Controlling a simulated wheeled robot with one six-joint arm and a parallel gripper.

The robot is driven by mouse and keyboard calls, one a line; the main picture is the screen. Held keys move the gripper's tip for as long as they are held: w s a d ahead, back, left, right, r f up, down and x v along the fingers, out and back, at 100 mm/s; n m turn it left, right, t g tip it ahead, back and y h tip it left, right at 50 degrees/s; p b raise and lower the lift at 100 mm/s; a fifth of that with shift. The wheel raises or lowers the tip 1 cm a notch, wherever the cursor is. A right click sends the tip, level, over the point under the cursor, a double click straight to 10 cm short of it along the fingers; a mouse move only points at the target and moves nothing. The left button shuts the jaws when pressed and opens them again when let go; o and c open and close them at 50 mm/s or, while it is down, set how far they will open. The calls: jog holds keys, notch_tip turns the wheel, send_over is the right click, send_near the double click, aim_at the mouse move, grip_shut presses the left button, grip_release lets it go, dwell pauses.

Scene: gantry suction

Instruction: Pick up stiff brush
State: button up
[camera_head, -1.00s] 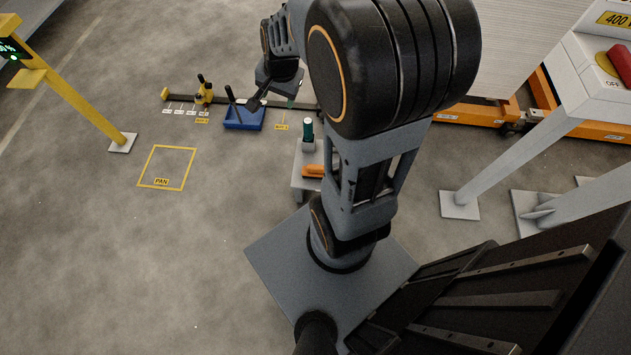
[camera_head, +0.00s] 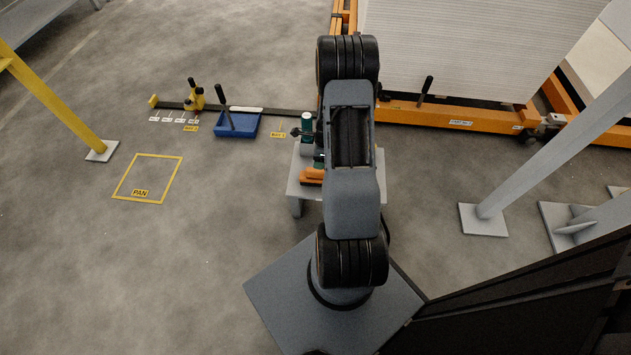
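I cannot tell for sure which thing is the stiff brush. An orange block-like item (camera_head: 311,176) lies on a small grey stand (camera_head: 296,190), partly hidden behind my arm. A teal piece shows just above it, at the arm's edge. A blue pan (camera_head: 236,125) with an upright black handle (camera_head: 221,94) sits on the floor to the left of the stand. My arm stretches away from me over the right part of the stand. Its far end and my gripper are hidden behind the arm links, so its fingers do not show.
A teal-and-white bottle (camera_head: 307,124) stands at the stand's back. A yellow-and-black tool (camera_head: 195,95) is near a dark floor bar (camera_head: 285,112). An orange frame (camera_head: 450,116) bears a tall white stack (camera_head: 470,50). Floor at left, around the yellow PAN outline (camera_head: 148,178), is clear.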

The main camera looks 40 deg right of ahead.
aim_at(316, 171)
jog(key=shift+w+a+f+b, duration=0.2)
jog(key=shift+f+b, duration=0.55)
jog(key=shift+f, duration=0.8)
jog(key=shift+w+a+f+b, duration=0.15)
jog(key=shift+f+b, duration=0.65)
jog(key=shift+f, duration=0.75)
jog(key=shift+w+a+f+b, duration=0.15)
jog(key=shift+f+b, duration=0.6)
jog(key=shift+f, duration=0.8)
jog(key=shift+s, duration=0.1)
jog(key=c, duration=1)
jog(key=shift+r, duration=0.2)
